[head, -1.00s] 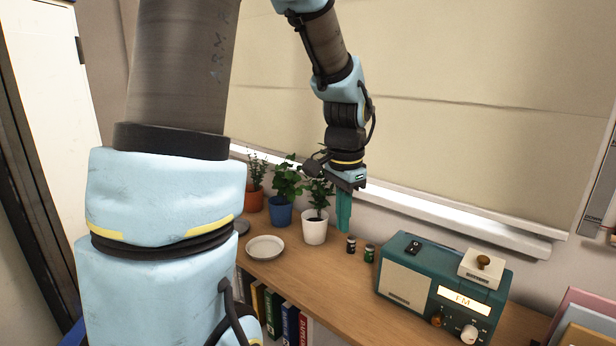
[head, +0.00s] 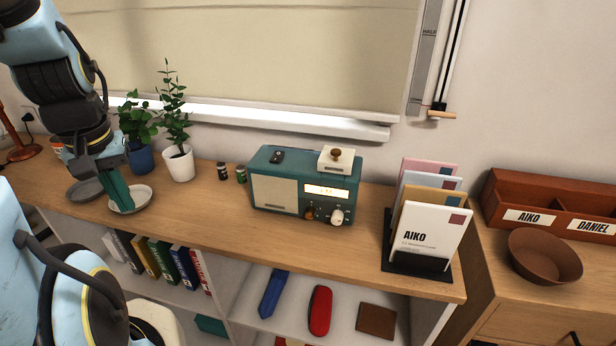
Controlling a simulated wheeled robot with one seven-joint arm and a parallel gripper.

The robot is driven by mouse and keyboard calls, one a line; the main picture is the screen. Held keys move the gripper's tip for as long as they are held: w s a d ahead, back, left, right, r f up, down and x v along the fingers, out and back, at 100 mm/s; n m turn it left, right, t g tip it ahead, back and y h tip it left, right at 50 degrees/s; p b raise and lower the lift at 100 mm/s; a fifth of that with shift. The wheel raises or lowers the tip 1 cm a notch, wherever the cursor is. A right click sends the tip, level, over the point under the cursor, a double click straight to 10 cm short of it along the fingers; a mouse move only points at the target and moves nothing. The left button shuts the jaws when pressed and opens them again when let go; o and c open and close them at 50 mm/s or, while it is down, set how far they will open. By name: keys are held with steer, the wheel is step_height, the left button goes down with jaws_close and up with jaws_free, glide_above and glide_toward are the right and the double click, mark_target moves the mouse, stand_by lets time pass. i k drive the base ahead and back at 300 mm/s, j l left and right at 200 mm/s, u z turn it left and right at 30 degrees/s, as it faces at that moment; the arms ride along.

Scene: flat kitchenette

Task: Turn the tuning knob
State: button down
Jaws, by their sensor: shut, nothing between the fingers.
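The teal radio (head: 274,191) stands on the wooden shelf top, its front facing me. Its front has a lit display (head: 326,191), a white knob (head: 337,216) and a smaller orange-brown knob (head: 309,213) to the left of it. I cannot read which one is the tuning knob. A black switch (head: 277,157) sits on the radio's top. My gripper (head: 123,206) has teal fingers, pointing down and shut with nothing between them. It is over the white plate in the picture, well left of the radio and apart from it.
A small cream box with a brown knob (head: 337,158) is on the radio's top right. Two small jars (head: 223,172) stand left of the radio, beyond them potted plants (head: 178,163) and a white plate (head: 143,192). A card holder (head: 418,262) stands to the right. The shelf top before the radio is clear.

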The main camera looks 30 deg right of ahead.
mark_target(337, 218)
steer(key=k+j, duration=0.2)
steer(key=k, duration=0.3)
steer(key=k+j, duration=0.2)
steer(key=k, duration=0.35)
